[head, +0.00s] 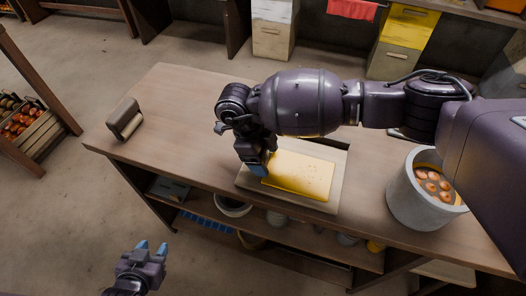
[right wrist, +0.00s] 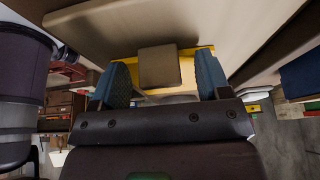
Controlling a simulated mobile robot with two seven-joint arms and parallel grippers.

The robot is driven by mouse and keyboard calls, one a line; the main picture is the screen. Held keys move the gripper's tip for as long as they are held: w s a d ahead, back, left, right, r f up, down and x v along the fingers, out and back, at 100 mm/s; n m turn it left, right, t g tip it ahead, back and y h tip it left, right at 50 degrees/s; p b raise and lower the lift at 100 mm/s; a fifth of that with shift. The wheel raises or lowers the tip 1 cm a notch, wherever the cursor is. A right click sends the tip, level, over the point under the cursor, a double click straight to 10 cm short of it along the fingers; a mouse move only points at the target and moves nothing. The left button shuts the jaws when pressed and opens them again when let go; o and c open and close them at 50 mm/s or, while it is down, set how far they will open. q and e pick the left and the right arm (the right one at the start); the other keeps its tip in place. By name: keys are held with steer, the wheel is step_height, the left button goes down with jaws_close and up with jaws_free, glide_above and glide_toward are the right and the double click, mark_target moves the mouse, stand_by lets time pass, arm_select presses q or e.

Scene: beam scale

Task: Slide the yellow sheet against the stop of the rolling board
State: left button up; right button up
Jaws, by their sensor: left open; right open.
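The yellow sheet (head: 300,173) lies flat on the pale rolling board (head: 318,204) on the wooden table. A dark strip shows along the board's far edge, partly behind my right arm; I cannot tell whether it is the stop. My right gripper (head: 258,168) is open, pointing down at the sheet's left end; the arm hides whether it touches. In the right wrist view its blue fingertips (right wrist: 163,82) are apart, with a brown block shape and a yellow strip beyond them. My left gripper (head: 152,248) is open and empty, in front of the table's near edge.
A brown block-like object (head: 125,118) stands at the table's left end. A grey pot (head: 407,196) with round orange things inside stands at the right. The table's left part (head: 175,115) is mostly clear. Shelves with containers are below.

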arm_select(q)
steer(key=shift+a+f, duration=0.1)
arm_select(e)
steer(key=shift+c, duration=0.4)
steer(key=c, duration=1.1)
arm_select(q)
steer(key=shift+s+a+f, duration=0.1)
steer(key=shift+s+f, duration=0.15)
steer(key=shift+s, duration=0.25)
steer(key=shift+w, duration=0.4)
arm_select(e)
steer(key=shift+w+d, duration=0.2)
steer(key=shift+w, duration=0.35)
arm_select(q)
steer(key=shift+s+f, duration=0.15)
steer(key=shift+f, duration=0.05)
arm_select(e)
steer(key=shift+w, duration=0.3)
steer(key=shift+w+d+b, duration=0.2)
steer(key=shift+w+b, duration=0.25)
arm_select(q)
steer(key=shift+s+f+g, duration=0.3)
steer(key=shift+s+f, duration=0.2)
arm_select(e)
steer(key=shift+w, duration=0.1)
